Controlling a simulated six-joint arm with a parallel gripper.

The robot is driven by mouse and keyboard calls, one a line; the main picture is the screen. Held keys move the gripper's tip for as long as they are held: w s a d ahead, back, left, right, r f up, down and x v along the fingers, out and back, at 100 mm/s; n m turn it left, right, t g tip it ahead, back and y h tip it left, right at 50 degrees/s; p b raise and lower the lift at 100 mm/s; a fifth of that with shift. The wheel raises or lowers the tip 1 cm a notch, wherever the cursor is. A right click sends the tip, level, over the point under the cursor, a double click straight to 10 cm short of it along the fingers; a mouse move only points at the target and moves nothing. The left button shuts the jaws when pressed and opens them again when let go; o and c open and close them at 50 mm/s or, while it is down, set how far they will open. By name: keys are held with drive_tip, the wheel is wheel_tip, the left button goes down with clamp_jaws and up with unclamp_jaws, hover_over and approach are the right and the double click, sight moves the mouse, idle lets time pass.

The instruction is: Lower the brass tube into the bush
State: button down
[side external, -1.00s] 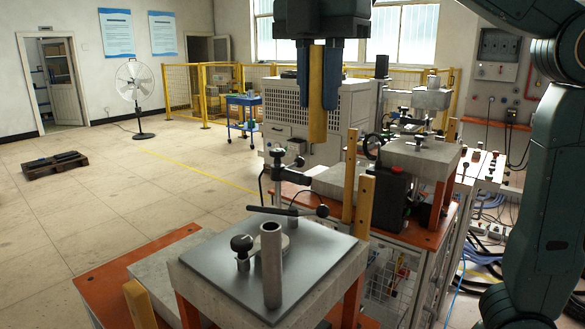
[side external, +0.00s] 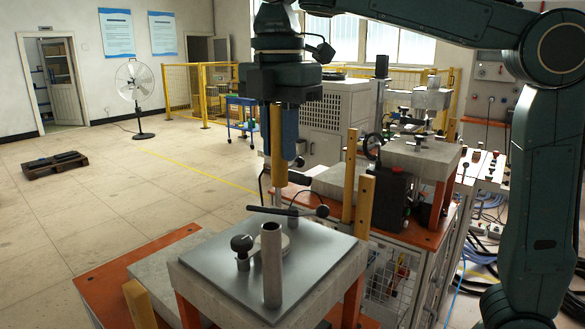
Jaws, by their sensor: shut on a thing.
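The brass tube (side external: 278,168) is upright between the blue fingers of my gripper (side external: 281,155), which is shut on it. The tube's lower end sticks out below the fingertips. A grey hollow upright cylinder, which I take for the bush (side external: 271,268), stands on the metal plate (side external: 215,275) with its open top up. The tube's lower end appears above the bush's mouth and slightly to its right, with a gap between them. How they line up in depth I cannot tell from this one view.
A black-knobbed clamp (side external: 242,246) stands just left of the bush. A dark lever bar (side external: 288,211) lies across behind the bush, below the tube's end in the picture. Wooden posts (side external: 364,206) and a black box (side external: 392,192) stand to the right.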

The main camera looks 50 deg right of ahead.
drive_tip(key=w+f, duration=0.2)
drive_tip(key=f, duration=0.1)
drive_tip(key=shift+w+f, duration=0.1)
drive_tip(key=shift+f, duration=0.2)
drive_tip(key=shift+f, duration=0.2)
wheel_tip(320, 180, down, 6)
idle(0.7)
drive_tip(key=shift+f, duration=2.4)
idle(0.6)
drive_tip(key=c, duration=1.2)
unclamp_jaws()
drive_tip(key=shift+o, duration=0.2)
